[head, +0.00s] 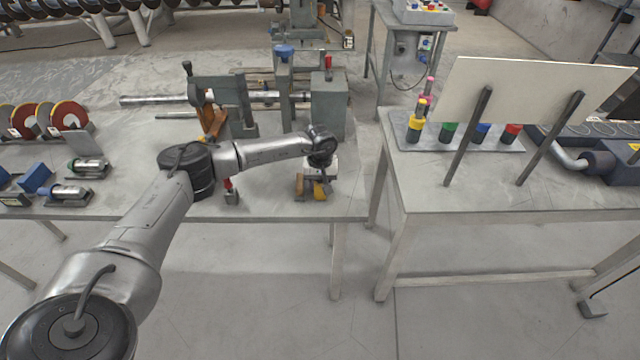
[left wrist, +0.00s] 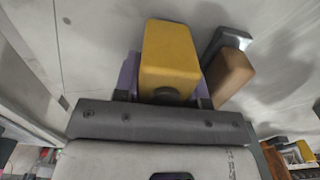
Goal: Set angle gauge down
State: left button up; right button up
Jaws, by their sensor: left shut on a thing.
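My left gripper (head: 313,186) is over the front right corner of the grey workbench (head: 270,205), pointing down. It is shut on a yellow block-shaped thing (head: 320,191), which I take to be the angle gauge. In the left wrist view the yellow body (left wrist: 170,58) sits between the purple-grey fingers and hides most of them. I cannot tell whether it touches the bench top. A brown wooden block with a grey metal part (left wrist: 232,72) is close beside it; this block also shows in the head view (head: 300,186). My right gripper is not in view.
A grey positioner fixture with a long shaft (head: 255,97) stands behind the gripper. Red discs (head: 70,115) and small tools are at the left. A second table (head: 500,190) with coloured cylinders and a leaning panel is at the right, across a gap.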

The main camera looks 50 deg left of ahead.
pick_arm(q)
jog(key=shift+f, duration=0.2)
jog(key=o, duration=1)
jog(key=shift+o, duration=0.2)
jog(key=shift+r, duration=0.1)
